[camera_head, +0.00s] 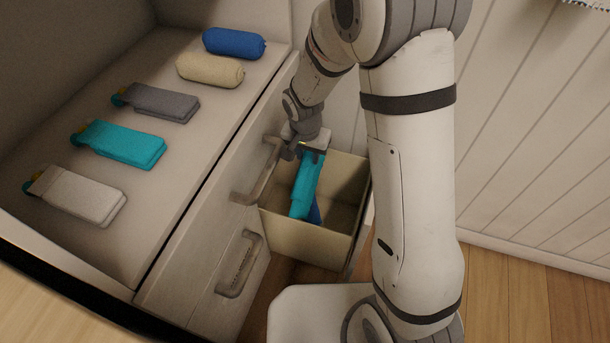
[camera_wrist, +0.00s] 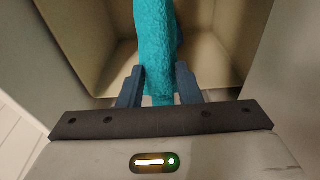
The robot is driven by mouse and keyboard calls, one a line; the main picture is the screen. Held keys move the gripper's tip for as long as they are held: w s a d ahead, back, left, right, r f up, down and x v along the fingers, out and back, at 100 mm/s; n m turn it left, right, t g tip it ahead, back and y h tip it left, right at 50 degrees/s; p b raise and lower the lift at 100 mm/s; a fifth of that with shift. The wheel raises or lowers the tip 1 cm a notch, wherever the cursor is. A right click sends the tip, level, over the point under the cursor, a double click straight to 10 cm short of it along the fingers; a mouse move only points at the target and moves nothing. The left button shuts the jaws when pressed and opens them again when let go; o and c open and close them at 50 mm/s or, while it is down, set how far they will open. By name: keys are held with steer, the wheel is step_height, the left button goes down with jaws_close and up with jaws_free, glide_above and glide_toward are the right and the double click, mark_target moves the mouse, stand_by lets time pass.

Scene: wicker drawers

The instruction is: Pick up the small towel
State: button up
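A teal folded towel (camera_head: 306,186) hangs steeply below my gripper (camera_head: 312,148), inside the mouth of a cream bin (camera_head: 315,239). In the wrist view, the teal towel (camera_wrist: 157,35) runs away from between the two dark fingers of my gripper (camera_wrist: 160,84). The fingers are closed in on its narrow near end, one on each side. Its lower end overlaps a blue item (camera_head: 315,213) in the bin, mostly hidden; I cannot tell whether they touch.
On the cabinet top lie a grey folded towel (camera_head: 160,102), another teal one (camera_head: 120,144), a white one (camera_head: 76,193), a blue roll (camera_head: 233,43) and a beige roll (camera_head: 210,70). Drawer handles (camera_head: 240,264) stick out left of the bin. A plank wall (camera_head: 530,130) stands right.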

jaws_close()
stand_by(0.3)
step_height(320, 180, up, 10)
steer(key=p, duration=0.4)
